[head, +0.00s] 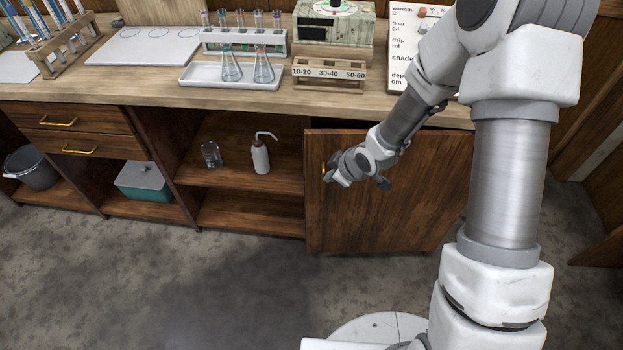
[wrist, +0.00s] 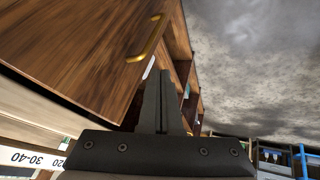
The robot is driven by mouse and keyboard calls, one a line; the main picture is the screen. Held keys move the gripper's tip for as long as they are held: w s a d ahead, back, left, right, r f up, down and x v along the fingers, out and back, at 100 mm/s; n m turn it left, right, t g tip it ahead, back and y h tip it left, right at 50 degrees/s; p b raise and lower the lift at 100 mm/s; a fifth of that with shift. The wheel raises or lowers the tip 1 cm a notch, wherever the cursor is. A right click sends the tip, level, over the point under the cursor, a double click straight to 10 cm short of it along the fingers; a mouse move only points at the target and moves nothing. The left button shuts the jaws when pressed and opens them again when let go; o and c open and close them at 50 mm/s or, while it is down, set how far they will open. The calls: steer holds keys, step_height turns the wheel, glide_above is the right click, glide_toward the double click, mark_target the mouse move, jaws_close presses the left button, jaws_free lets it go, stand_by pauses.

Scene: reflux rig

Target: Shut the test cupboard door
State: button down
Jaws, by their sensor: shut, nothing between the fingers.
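The wooden cupboard door (head: 415,195) is at the right of the bench front in the head view. It looks ajar, its lower edge standing a little forward of the cabinet base. Its brass handle (head: 323,169) is near its left edge. My gripper (head: 330,176) is in front of the door beside the handle, shut and empty. In the wrist view the door face (wrist: 85,45) fills the upper left with the handle (wrist: 145,38). My shut fingers (wrist: 164,100) point toward the door's handle side. I cannot tell whether they touch it.
Left of the door, open shelves (head: 225,172) hold a glass beaker (head: 211,155) and a white wash bottle (head: 261,155). A teal box (head: 144,181) and a grey bucket (head: 33,167) sit farther left. Glassware and racks stand on the benchtop (head: 150,92). The floor (head: 190,285) in front is clear.

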mark_target(311, 171)
steer(key=shift+w+a+f+n+y+b, duration=0.15)
steer(key=shift+w+a+f+n+b, duration=0.6)
steer(key=shift+w+f, duration=0.55)
steer(key=shift+w+a+f+n+y+b, duration=0.1)
steer(key=shift+w+a+f+n+b, duration=0.5)
steer(key=shift+w+a+f, duration=0.6)
steer(key=shift+w+a+f+n+y+b, duration=0.15)
steer(key=shift+w+a+f+n+b, duration=0.35)
steer(key=shift+w+a+f+n, duration=0.6)
steer(key=shift+w+d+f+m, duration=0.25)
steer(key=shift+f, duration=0.05)
